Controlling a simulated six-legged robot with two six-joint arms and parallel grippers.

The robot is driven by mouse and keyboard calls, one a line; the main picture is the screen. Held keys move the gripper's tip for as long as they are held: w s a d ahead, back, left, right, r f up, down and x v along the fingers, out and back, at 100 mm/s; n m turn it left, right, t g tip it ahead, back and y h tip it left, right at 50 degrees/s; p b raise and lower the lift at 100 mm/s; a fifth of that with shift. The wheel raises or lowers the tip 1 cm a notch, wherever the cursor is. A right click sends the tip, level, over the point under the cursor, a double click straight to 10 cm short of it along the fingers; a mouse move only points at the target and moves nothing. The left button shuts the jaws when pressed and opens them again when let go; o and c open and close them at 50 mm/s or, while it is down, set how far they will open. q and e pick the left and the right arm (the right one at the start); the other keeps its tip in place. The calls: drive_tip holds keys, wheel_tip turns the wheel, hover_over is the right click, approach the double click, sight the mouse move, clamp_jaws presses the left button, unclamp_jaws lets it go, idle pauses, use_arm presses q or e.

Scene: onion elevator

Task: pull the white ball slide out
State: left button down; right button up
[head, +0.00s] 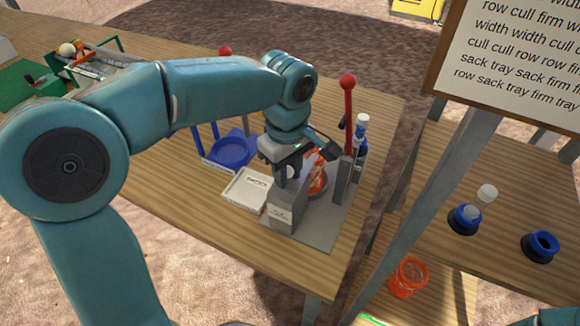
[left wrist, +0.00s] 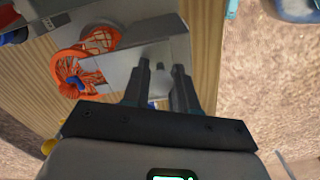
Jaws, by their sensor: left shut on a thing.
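My left gripper (head: 282,182) reaches down from above to the grey metal block (head: 284,215) with a label on its front. It is shut on a small pale round part, the white ball slide (head: 290,172), which is mostly hidden by the fingers in the head view. In the left wrist view the fingers (left wrist: 163,72) stand slightly apart over the grey metal plate (left wrist: 172,50), and the held part cannot be made out.
An orange net basket (head: 317,172) stands right beside my left gripper, with a red-ball lever (head: 348,82) and a blue bottle (head: 360,137) farther right. A white tray (head: 235,200) and a blue tray (head: 233,147) lie left. The table's front left is clear.

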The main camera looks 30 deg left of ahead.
use_arm(q)
drive_tip(key=shift+s+d+b, duration=0.1)
drive_tip(key=shift+s+b, duration=0.5)
drive_tip(key=shift+s, duration=1.25)
drive_tip(key=c, duration=0.8)
unclamp_jaws()
drive_tip(key=shift+s, duration=0.15)
wheel_tip(320, 180, up, 6)
drive_tip(key=p, duration=0.5)
